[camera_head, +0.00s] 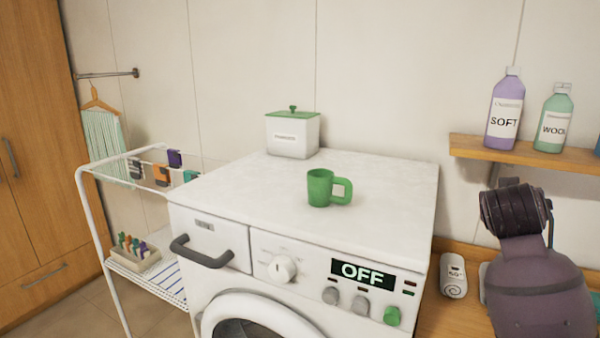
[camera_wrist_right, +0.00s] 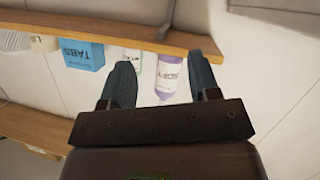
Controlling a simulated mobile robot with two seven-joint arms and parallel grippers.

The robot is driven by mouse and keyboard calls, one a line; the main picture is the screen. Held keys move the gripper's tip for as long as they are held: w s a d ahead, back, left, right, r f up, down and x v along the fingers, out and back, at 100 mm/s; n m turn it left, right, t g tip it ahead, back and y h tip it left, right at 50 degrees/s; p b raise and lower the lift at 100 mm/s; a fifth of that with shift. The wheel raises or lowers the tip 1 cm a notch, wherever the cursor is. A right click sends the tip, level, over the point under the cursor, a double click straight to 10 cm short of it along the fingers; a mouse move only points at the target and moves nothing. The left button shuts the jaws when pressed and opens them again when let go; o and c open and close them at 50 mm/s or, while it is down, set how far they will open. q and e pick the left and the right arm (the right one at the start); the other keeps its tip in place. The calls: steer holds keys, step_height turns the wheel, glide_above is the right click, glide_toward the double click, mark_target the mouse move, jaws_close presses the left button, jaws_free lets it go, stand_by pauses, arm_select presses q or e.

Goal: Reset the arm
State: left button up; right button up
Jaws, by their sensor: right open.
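My right arm (camera_head: 535,270) stands at the right edge in the head view, with its gripper hidden from that side. In the right wrist view my right gripper (camera_wrist_right: 162,85) is open, with its two dark fingers apart and nothing between them in its grasp. Beyond the fingers, the shelf and its bottles show upside down. My left gripper is not in either view.
A green mug (camera_head: 320,188) stands on the white washing machine (camera_head: 225,190), whose display reads OFF. A lidded box (camera_head: 292,137) stands behind it. A wooden shelf (camera_head: 500,152) holds a purple SOFT bottle (camera_head: 505,115) and a green WOOL bottle (camera_head: 553,122). A drying rack (camera_head: 100,240) stands left.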

steer(key=s+a+f+n+g+y, duration=0.25)
steer(key=s+f, duration=0.45)
steer(key=f, duration=0.4)
steer(key=s+a+f+n+g+y, duration=0.1)
steer(key=s+a+f+y, duration=0.15)
steer(key=s+f, duration=0.65)
steer(key=s+a+f+n+g+y, duration=0.1)
steer(key=s+a+f+g+y, duration=0.1)
steer(key=s+a+f, duration=0.45)
steer(key=s+a+f+g+y, duration=0.25)
steer(key=s+f, duration=0.45)
steer(key=s, duration=0.5)
steer(key=w+f+n+t, duration=0.1)
steer(key=w+f+t, duration=0.7)
steer(key=f, duration=0.2)
steer(key=shift+w+f+t, duration=0.15)
steer(key=shift+f+t, duration=0.1)
steer(key=shift+t, duration=0.05)
